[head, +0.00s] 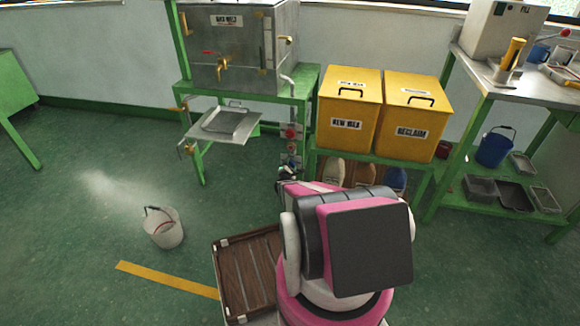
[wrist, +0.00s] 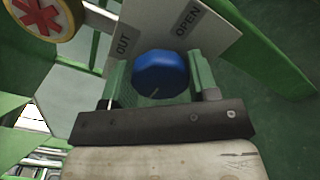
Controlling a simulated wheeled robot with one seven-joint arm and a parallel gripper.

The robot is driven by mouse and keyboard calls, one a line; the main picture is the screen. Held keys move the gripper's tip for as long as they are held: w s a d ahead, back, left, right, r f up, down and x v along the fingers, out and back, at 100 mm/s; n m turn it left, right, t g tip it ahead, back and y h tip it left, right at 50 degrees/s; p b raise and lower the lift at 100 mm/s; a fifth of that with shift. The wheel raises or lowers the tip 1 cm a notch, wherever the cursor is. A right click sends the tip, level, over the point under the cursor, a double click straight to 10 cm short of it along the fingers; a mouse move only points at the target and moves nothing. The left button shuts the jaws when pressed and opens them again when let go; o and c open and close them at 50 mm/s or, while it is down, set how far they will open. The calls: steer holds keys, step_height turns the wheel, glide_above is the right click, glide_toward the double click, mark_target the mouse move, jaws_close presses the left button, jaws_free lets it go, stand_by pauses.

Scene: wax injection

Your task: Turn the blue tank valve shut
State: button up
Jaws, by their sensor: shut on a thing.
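The blue tank valve (wrist: 161,72) is a round blue knob with a small pale mark line, seen in the wrist view. It sits by a pale plate (wrist: 150,22) labelled "OUT" and "OPEN". My gripper (wrist: 160,80) has one green finger on each side of the knob and is shut on it. In the head view my own arm covers most of the gripper and the blue knob cannot be made out clearly. The steel tank (head: 240,55) stands on a green frame at the upper middle.
A round yellow-rimmed piece with a red star (wrist: 38,16) is close by at the upper left of the wrist view. Yellow bins (head: 350,105) stand right of the tank frame. Open floor lies left.

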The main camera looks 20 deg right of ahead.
steer(key=o, duration=0.9)
steer(key=shift+o, duration=0.2)
step_height(320, 180, up, 4)
steer(key=shift+s+r, duration=0.1)
steer(key=shift+s, duration=0.05)
steer(key=s+a+r, duration=0.2)
steer(key=a+r, duration=0.5)
steer(key=a, duration=0.4)
steer(key=shift+s+a, duration=0.3)
steer(key=shift+s, duration=0.1)
steer(key=shift+d+f, duration=0.1)
